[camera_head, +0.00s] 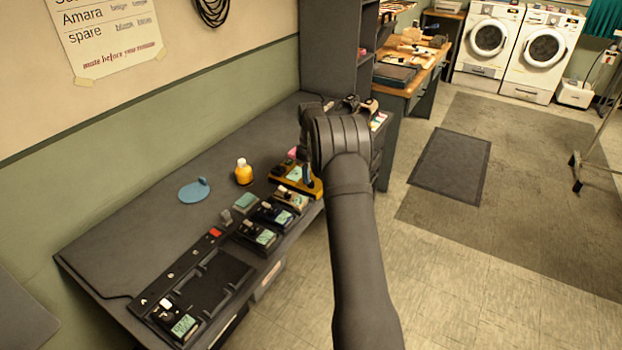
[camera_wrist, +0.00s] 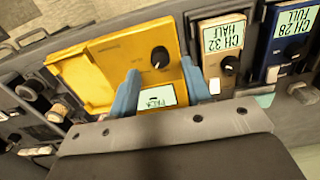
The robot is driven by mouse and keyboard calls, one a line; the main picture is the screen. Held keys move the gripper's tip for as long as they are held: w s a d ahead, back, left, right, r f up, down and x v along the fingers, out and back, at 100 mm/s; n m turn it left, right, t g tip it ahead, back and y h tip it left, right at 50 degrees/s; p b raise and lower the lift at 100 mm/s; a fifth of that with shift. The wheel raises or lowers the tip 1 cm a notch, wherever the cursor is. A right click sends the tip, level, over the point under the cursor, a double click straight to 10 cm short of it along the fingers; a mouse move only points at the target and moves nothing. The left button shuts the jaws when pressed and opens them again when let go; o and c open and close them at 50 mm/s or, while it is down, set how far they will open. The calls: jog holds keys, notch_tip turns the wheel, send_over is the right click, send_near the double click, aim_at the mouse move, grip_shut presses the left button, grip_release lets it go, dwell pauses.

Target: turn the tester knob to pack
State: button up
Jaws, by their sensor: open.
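The yellow tester (camera_wrist: 115,48) lies face up in the wrist view, with a black round knob (camera_wrist: 160,56) on its face. A small pale mark shows at the knob's lower edge in that view. Below the knob is a pale green label (camera_wrist: 155,96), upside down, which seems to read PACK. My gripper (camera_wrist: 160,68) is open, its blue fingers on either side of the label and pointing at the knob; I cannot tell whether they touch anything. In the head view the yellow tester (camera_head: 287,180) sits near the bench's front edge, partly hidden by my arm.
Beside the tester stand a tan unit marked CH 32 HALF (camera_wrist: 222,45) and a blue unit marked CH 28 FULL (camera_wrist: 290,40). The bench's back left is clear.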

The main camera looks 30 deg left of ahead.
aim_at(311, 182)
notch_tip(311, 182, up, 14)
jog(key=shift+r, duration=0.15)
dwell(0.4)
notch_tip(311, 182, down, 18)
jog(key=shift+r, duration=0.25)
dwell(0.5)
jog(key=shift+f, duration=0.25)
jog(key=shift+r+n, duration=0.25)
jog(key=shift+n, duration=0.15)
jog(key=n, duration=0.8)
notch_tip(311, 182, up, 8)
jog(key=shift+f, duration=0.15)
dwell(1.6)
